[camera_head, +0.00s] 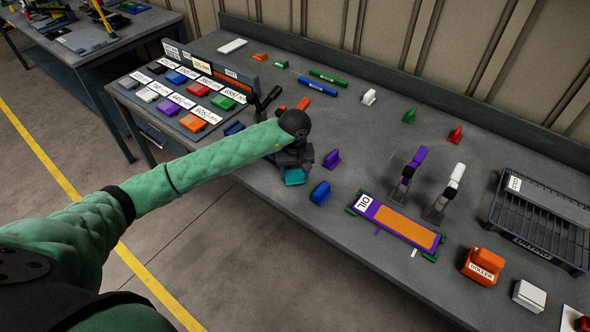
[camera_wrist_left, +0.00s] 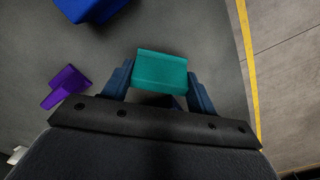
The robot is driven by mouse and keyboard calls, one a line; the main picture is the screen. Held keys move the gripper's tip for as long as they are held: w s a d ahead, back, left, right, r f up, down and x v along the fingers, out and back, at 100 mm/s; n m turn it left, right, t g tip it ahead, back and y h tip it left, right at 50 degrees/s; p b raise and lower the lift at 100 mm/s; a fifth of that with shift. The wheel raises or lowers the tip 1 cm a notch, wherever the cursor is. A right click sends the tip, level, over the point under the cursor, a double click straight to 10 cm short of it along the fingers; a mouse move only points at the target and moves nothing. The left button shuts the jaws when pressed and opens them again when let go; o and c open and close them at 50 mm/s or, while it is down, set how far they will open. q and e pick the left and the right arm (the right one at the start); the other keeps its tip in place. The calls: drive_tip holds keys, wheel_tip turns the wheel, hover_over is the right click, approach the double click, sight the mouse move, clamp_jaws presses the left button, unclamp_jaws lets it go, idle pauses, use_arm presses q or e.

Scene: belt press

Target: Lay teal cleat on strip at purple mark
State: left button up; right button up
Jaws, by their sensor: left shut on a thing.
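My left gripper (camera_head: 290,165) is shut on the teal cleat (camera_head: 294,176), over the front edge area of the bench. In the left wrist view the teal cleat (camera_wrist_left: 160,70) sits between the two fingers (camera_wrist_left: 160,80), tilted slightly. Whether it touches the bench is not clear. An orange strip-like pad (camera_head: 406,226) lies in a purple frame with a white OIL label, to the right of the gripper. I cannot tell a separate purple mark on it. My right gripper is not in view.
A blue cleat (camera_head: 320,193) and a purple cleat (camera_head: 332,159) stand just right of the gripper. Two upright clamps (camera_head: 407,175) stand behind the frame. Labelled colour blocks (camera_head: 185,95) sit at left.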

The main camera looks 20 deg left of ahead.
use_arm(q)
drive_tip(key=shift+f, duration=0.35)
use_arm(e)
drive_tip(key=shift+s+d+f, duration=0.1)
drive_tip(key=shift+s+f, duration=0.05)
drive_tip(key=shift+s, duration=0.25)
use_arm(q)
drive_tip(key=shift+f, duration=0.1)
drive_tip(key=o, duration=1)
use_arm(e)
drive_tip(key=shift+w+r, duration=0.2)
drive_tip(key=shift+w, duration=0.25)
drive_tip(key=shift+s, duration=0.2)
